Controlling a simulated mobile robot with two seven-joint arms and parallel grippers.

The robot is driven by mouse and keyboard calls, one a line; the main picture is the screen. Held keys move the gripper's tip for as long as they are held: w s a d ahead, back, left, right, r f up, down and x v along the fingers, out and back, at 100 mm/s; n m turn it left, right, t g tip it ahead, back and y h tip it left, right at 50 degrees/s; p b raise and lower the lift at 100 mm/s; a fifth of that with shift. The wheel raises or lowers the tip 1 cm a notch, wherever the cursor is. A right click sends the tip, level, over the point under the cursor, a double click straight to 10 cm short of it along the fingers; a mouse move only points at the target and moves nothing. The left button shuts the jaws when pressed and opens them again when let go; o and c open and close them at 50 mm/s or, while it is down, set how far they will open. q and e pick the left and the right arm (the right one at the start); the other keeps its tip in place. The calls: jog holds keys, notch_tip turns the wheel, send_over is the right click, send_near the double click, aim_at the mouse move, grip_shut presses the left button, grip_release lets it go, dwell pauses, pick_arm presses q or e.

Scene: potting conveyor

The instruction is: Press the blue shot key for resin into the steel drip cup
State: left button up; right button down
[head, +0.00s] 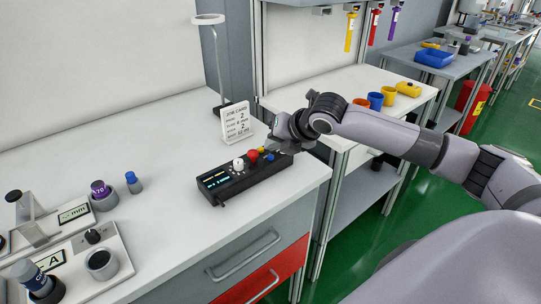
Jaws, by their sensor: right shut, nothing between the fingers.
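A black control box (243,179) with a small lit display lies near the front edge of the white bench. On its top are a white knob (238,164), a red button (252,156), a small yellow key and a blue key (271,157) at the right end. My right gripper (270,148) is shut and empty, just above and behind the blue key; I cannot tell whether it touches the box. A dark-mouthed grey cup (102,262) stands on a light plate at lower left; whether it is the steel drip cup is unclear. My left gripper is out of view.
A job card (236,123) stands behind the box, beside a thin ring-topped stand (215,60). A blue-capped bottle (133,182) and a purple-topped container (101,194) stand at left. Coloured cups (376,101) are on the neighbouring bench.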

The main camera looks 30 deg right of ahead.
jog(key=shift+f, duration=0.15)
dwell(0.4)
jog(key=shift+f+p, duration=0.15)
jog(key=shift+p, duration=0.15)
jog(key=shift+f, duration=0.15)
jog(key=shift+f, duration=0.5)
dwell(0.6)
jog(key=shift+r+p, duration=0.95)
jog(key=shift+p, duration=0.45)
